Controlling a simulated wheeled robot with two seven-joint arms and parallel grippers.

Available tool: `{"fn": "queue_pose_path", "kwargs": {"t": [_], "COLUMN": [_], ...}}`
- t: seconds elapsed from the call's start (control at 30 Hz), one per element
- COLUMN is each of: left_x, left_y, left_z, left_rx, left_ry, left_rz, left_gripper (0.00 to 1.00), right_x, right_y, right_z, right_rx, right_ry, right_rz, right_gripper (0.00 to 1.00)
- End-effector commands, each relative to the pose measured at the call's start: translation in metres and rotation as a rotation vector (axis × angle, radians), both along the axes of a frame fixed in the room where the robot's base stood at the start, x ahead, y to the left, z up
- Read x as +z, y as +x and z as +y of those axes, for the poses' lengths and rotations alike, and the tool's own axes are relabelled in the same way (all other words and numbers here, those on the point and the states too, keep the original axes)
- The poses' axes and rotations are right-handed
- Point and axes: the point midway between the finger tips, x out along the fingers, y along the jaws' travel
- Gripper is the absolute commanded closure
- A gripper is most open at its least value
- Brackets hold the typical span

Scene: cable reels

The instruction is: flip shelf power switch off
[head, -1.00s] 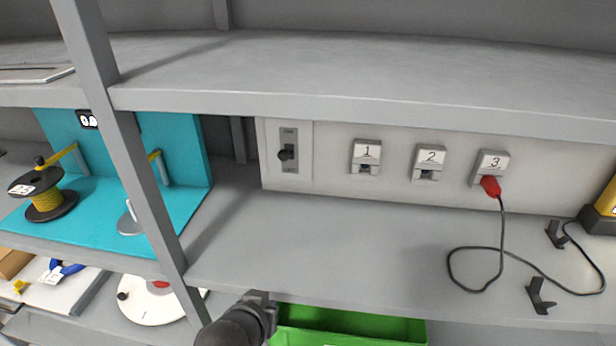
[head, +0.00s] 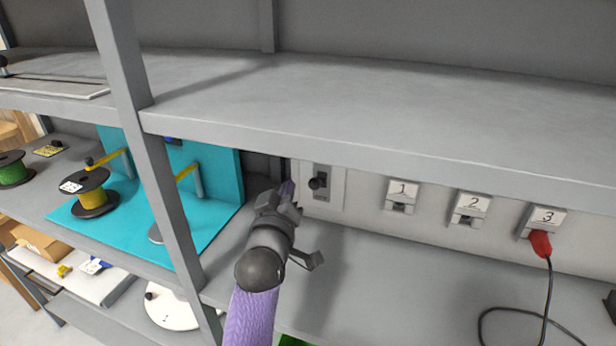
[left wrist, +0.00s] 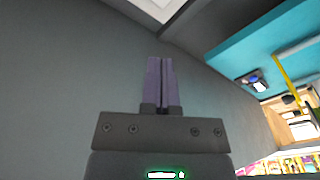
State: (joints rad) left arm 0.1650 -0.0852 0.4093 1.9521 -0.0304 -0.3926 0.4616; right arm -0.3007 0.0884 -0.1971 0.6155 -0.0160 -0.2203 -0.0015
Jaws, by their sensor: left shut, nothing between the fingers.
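The shelf power switch (head: 322,190) is a grey plate with a dark knob on a pale panel at the back of the middle shelf. The small lettering on it is too blurred to read. My right gripper is out of view.
Sockets 1 (head: 402,195), 2 (head: 469,207) and 3 (head: 543,222) are right of the switch; a red plug (head: 540,243) sits in socket 3. A grey upright (head: 150,150) and a teal stand (head: 215,190) are on the left. The upper shelf (head: 400,105) overhangs.

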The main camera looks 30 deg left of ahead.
Motion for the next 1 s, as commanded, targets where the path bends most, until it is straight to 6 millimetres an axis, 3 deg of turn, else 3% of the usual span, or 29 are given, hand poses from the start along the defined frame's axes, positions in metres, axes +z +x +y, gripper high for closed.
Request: {"fn": "queue_pose_path", "kwargs": {"t": [0.17,0.27,0.67,0.8,1.0], "left_x": [0.000,0.000,0.006,-0.014,-0.025], "left_y": [0.003,0.014,0.093,0.091,0.090], "left_z": [0.001,0.006,0.041,0.026,0.018], "left_rx": [-0.002,-0.002,-0.001,-0.002,-0.001], "left_ry": [0.001,0.002,0.002,-0.001,0.001], "left_rz": [0.002,0.002,0.004,0.006,0.005], "left_gripper": [1.00,1.00,1.00,1.00,1.00], "right_x": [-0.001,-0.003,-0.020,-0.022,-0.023], "right_y": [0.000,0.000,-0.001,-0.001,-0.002], "right_z": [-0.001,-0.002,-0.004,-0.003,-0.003], "right_rx": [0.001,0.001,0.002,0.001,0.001], "right_ry": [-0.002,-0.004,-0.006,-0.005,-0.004], "right_rz": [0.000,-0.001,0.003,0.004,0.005], "right_gripper": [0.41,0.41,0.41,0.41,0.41]}}
